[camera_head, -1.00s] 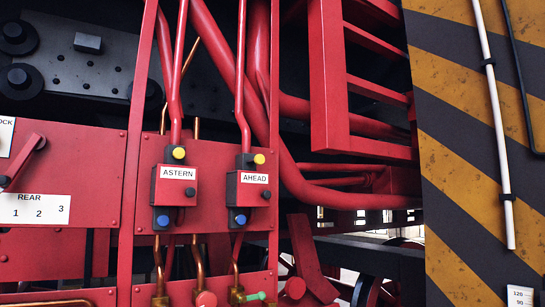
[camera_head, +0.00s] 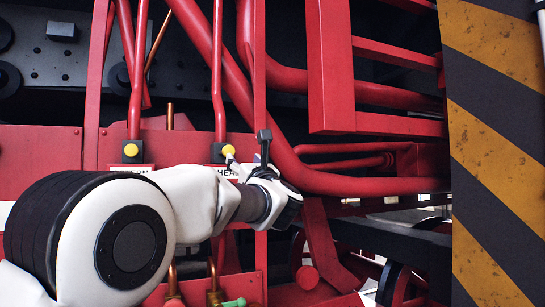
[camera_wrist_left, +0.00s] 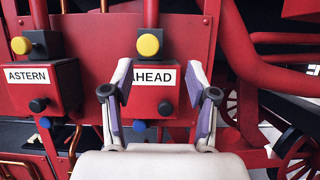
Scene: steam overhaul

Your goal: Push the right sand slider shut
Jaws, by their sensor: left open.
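The right sand box, red with a black top block and an AHEAD label (camera_wrist_left: 155,77), lies straight ahead in the left wrist view. It has a yellow button (camera_wrist_left: 149,45) on top, a black knob (camera_wrist_left: 165,107) on its front and a blue button (camera_wrist_left: 138,125) below. My left gripper (camera_wrist_left: 159,70) is open, its fingers either side of the label and nothing between them. My right gripper is out of view.
The ASTERN box (camera_wrist_left: 40,85) stands to the left with its own yellow, black and blue parts. Red pipes (camera_head: 218,70) run upward above the boxes. A yellow-black striped panel (camera_head: 490,170) stands at the right, and thick red curved pipes (camera_head: 345,182) lie between.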

